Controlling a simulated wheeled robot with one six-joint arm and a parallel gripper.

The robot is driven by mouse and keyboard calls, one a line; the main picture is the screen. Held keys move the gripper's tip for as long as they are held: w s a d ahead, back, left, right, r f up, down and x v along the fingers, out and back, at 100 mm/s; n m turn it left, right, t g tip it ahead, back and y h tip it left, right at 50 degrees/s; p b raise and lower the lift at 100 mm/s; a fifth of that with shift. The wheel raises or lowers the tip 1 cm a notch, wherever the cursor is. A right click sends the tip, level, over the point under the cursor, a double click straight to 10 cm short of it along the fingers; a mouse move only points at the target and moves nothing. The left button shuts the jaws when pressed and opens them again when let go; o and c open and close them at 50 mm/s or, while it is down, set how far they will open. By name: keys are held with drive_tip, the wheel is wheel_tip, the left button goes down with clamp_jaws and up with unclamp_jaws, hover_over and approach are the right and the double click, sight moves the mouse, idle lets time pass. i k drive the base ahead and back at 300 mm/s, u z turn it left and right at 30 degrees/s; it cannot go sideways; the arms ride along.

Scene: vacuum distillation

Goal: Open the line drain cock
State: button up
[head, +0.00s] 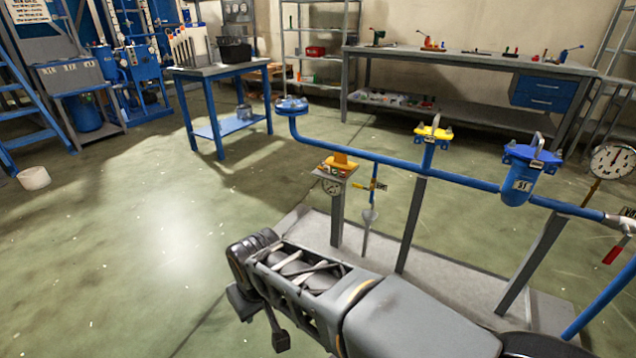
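The line drain cock (374,187) is a small valve with a yellow handle on a short drop pipe below the blue overhead line (340,153). Nothing visible is held. The fingers cannot be made out clearly, so their opening is unclear.
A gauge stand with a yellow top (339,173) is close left of the cock. A yellow-topped valve (433,132), a blue strainer (522,178) and a round gauge (612,161) are along the line to the right. Grey posts stand on a low plinth. Open floor is at the left.

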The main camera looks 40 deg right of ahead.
sight(358, 186)
drive_tip(key=u, duration=0.15)
drive_tip(key=i, duration=0.75)
drive_tip(key=z, duration=0.65)
drive_tip(key=i, duration=0.6)
drive_tip(key=z, duration=0.6)
